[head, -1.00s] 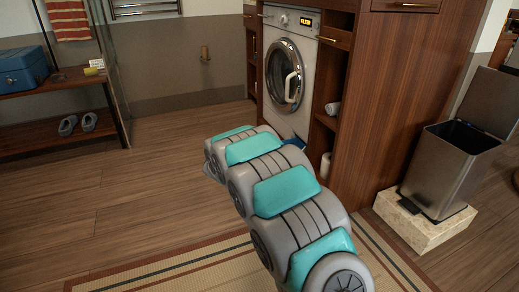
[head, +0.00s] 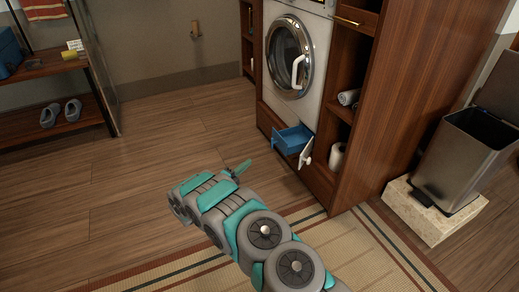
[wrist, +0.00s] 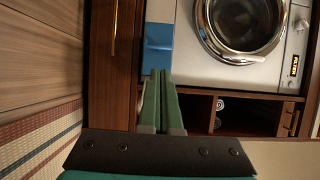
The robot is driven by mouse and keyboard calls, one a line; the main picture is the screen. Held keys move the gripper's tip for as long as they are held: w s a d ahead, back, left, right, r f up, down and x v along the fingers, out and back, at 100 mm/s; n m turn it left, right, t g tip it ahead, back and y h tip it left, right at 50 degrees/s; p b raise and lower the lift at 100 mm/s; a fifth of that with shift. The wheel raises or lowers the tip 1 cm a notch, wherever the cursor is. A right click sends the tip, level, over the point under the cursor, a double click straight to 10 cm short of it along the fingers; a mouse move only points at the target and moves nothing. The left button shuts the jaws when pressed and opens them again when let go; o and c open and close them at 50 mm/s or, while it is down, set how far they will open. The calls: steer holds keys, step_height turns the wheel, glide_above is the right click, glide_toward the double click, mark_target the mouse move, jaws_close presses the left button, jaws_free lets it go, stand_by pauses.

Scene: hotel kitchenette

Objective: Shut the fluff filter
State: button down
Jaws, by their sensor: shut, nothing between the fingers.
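The fluff filter is a blue drawer (head: 290,138) low on the front of the white washing machine (head: 312,90). It sticks out of the machine, with a white flap (head: 307,153) hanging open at its right. My gripper (head: 238,168) is in front of it and to its left, apart from it, above the floor. In the wrist view the blue drawer (wrist: 158,45) lies straight beyond the tips of my gripper (wrist: 161,75). The green fingers are together with nothing between them. The picture does not clearly show how far the tips are from the drawer.
The round glass door (head: 288,58) above the drawer is closed. Wooden cabinet shelves (head: 340,115) with rolled items stand to the right. A steel bin (head: 463,160) stands on a stone block (head: 436,215). The wooden floor at left is clear, up to a shoe rack (head: 60,110).

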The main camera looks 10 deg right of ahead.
mark_target(272, 144)
steer(key=b+x, duration=0.1)
steer(key=x, duration=1.1)
steer(key=shift+d+f, duration=0.1)
steer(key=shift+d, duration=0.15)
steer(key=shift+w+d, duration=0.4)
steer(key=shift+w, duration=0.15)
steer(key=w+d, duration=0.1)
steer(key=d, duration=0.4)
steer(key=w+d+b, duration=0.1)
steer(key=w+d, duration=0.1)
steer(key=d, duration=0.4)
steer(key=w+d, duration=0.2)
steer(key=d, duration=0.4)
steer(key=shift+w, duration=0.25)
steer(key=shift+w+d+b, duration=0.15)
steer(key=shift+d+b, duration=0.15)
steer(key=shift+d, duration=0.3)
steer(key=shift+r, duration=0.25)
